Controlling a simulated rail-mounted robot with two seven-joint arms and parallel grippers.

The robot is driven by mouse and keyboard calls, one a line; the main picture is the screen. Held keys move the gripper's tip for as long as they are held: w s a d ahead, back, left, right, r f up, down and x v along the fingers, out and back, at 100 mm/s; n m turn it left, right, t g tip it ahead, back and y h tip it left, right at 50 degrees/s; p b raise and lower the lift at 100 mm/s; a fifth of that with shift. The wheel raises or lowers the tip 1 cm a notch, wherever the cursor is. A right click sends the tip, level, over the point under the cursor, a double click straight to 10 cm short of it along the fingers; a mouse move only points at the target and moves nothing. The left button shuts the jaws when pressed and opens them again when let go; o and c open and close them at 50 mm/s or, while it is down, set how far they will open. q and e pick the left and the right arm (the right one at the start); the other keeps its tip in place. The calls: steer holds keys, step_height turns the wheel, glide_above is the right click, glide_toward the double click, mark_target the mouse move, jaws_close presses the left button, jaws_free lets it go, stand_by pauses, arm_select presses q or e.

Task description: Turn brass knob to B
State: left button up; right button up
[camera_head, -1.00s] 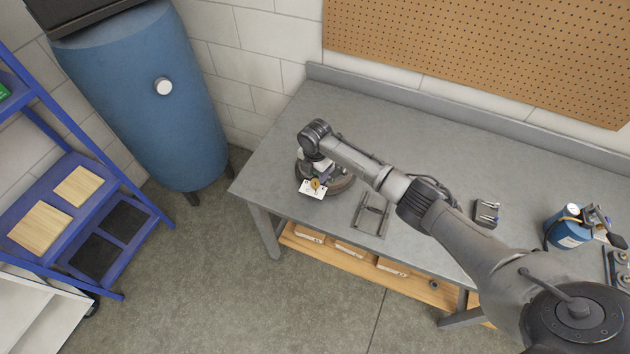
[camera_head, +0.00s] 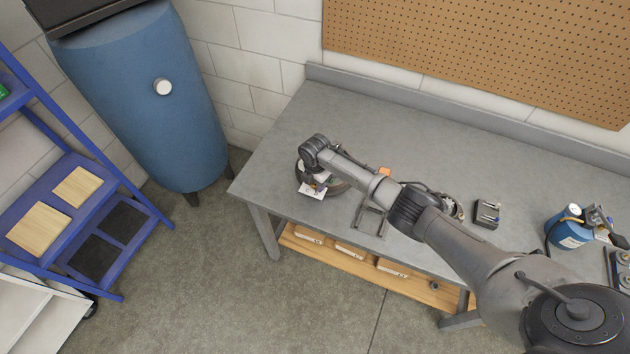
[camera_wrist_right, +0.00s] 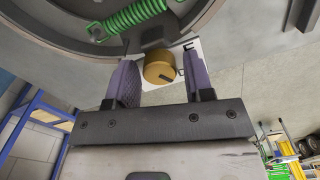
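The brass knob (camera_wrist_right: 160,66) is a short gold cylinder with a dark mark, on a white plate marked with letters under a round grey drum with a green spring. In the head view the white plate (camera_head: 311,192) shows at the front of the round unit (camera_head: 342,184), and my right wrist hides the knob. My right gripper (camera_wrist_right: 158,60) is open, with one purple-grey finger on each side of the knob in the wrist view. A gap shows beside the left finger; contact at the right finger is unclear. My left gripper is not in view.
The grey workbench (camera_head: 285,135) holds a small metal frame (camera_head: 371,218), a dark tool box (camera_head: 487,214) and a blue gas canister (camera_head: 566,228). An orange item (camera_head: 384,171) shows behind my arm. The bench's back left is clear. A blue tank (camera_head: 150,100) stands left.

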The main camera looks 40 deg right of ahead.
steer(key=c, duration=0.7)
